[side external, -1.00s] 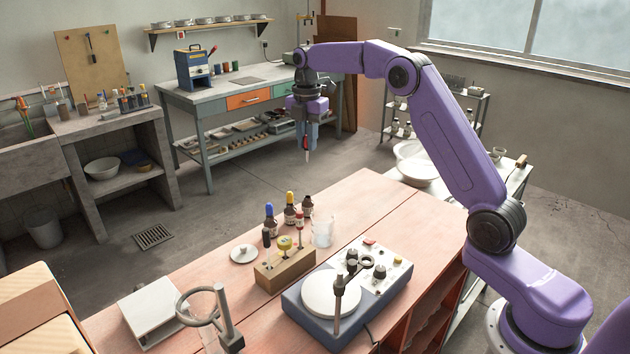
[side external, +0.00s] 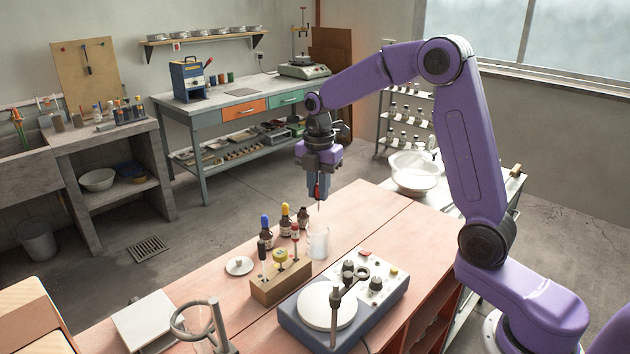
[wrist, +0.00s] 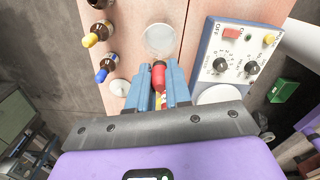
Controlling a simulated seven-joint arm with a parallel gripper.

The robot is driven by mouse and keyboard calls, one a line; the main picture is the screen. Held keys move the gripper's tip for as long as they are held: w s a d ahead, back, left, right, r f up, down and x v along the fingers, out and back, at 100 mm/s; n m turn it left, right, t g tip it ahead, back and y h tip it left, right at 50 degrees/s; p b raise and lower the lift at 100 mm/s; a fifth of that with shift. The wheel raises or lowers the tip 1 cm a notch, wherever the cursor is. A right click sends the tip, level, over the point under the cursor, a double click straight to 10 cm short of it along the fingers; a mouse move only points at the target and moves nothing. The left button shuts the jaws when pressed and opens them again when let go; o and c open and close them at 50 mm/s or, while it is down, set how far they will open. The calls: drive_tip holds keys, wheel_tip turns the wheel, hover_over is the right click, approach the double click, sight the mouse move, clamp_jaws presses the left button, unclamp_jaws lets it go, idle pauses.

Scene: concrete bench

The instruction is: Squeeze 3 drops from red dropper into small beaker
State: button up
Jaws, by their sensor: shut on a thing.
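My gripper (side external: 318,190) is shut on the red dropper (side external: 318,193), which hangs tip down above the bench. In the wrist view the dropper's red bulb (wrist: 158,75) shows between my blue fingers (wrist: 158,92); its lower part is hidden there. The small clear beaker (side external: 318,243) stands upright on the bench. In the side view the dropper's tip is a little above the beaker's rim, apart from it. The beaker also shows in the wrist view (wrist: 159,40), just beyond the bulb. I cannot tell whether the tip is centred over it or whether any liquid is inside.
Brown bottles with blue (side external: 266,230) and yellow caps (side external: 285,217) stand left of the beaker. A wooden rack (side external: 280,283) with several upright items is in front. A hotplate stirrer (side external: 330,308) with knobs stands at front right. Bare bench (side external: 365,205) lies behind the beaker.

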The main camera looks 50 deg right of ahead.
drive_tip(key=shift+f, duration=1.75)
clamp_jaws()
unclamp_jaws()
clamp_jaws()
